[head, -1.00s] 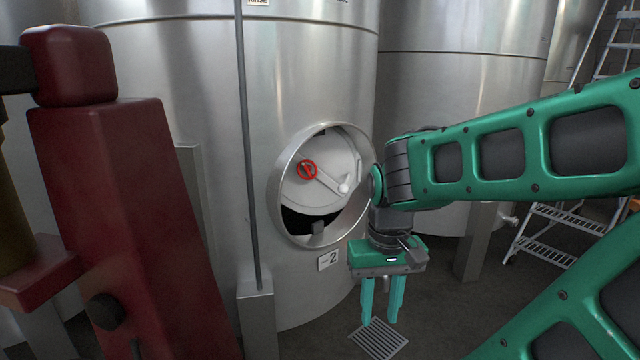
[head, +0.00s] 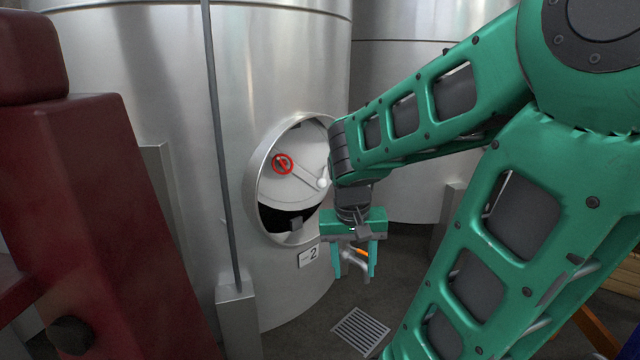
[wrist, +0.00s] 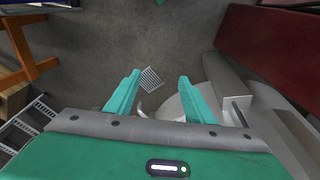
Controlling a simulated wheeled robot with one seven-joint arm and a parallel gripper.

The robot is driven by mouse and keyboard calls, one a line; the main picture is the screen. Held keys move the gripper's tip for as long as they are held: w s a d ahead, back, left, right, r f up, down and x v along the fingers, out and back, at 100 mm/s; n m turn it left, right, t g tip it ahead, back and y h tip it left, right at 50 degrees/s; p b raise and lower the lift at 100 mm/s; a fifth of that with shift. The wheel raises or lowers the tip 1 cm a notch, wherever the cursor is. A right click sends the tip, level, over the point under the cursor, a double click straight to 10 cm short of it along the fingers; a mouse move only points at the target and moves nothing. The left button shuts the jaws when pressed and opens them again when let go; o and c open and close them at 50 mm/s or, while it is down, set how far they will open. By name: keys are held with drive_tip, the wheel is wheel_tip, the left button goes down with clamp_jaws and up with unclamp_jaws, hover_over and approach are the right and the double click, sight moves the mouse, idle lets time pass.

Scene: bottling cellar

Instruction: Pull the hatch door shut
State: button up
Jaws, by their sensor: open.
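The hatch door (head: 303,160) is a pale round plate in the upper part of a round steel hatch frame (head: 259,205) on the tank marked 2. A dark gap shows under the door, so it stands open. It carries a red handwheel (head: 283,164) and a bar ending in a white knob (head: 323,183). My gripper (head: 355,276) is open, pointing down, to the right of and below the hatch. It appears apart from the door. In the wrist view the two green fingers (wrist: 160,77) are spread with nothing gripped. I cannot make out the door there.
A tap with an orange handle (head: 357,258) shows between my fingers, apparently behind them. A vertical grey pipe (head: 219,150) and a red machine (head: 95,220) stand left. A floor grate (head: 360,331) lies below. A ladder (wrist: 22,128) shows in the wrist view.

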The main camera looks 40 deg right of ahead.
sight(320, 186)
drive_tip(key=w+d+m+t+h, duration=0.1)
drive_tip(key=w+d+m+h, duration=0.6)
drive_tip(key=w+d, duration=1.3)
drive_tip(key=w+d+n+t+h, duration=0.1)
drive_tip(key=w+t+h, duration=0.1)
drive_tip(key=w, duration=0.3)
drive_tip(key=w+d+f+n+t+h, duration=0.1)
drive_tip(key=w+d+n+t+h, duration=0.1)
drive_tip(key=w, duration=0.4)
drive_tip(key=w+d+f+n+t+h, duration=0.1)
drive_tip(key=w+t, duration=0.3)
drive_tip(key=w, duration=0.1)
drive_tip(key=shift+w+d+f+n+h, duration=0.15)
drive_tip(key=shift+w+f+n+h, duration=0.05)
drive_tip(key=shift+n+h, duration=0.2)
drive_tip(key=x, duration=1)
drive_tip(key=shift+w+d+r, duration=0.1)
drive_tip(key=shift+w+d, duration=0.1)
drive_tip(key=shift+d, duration=0.1)
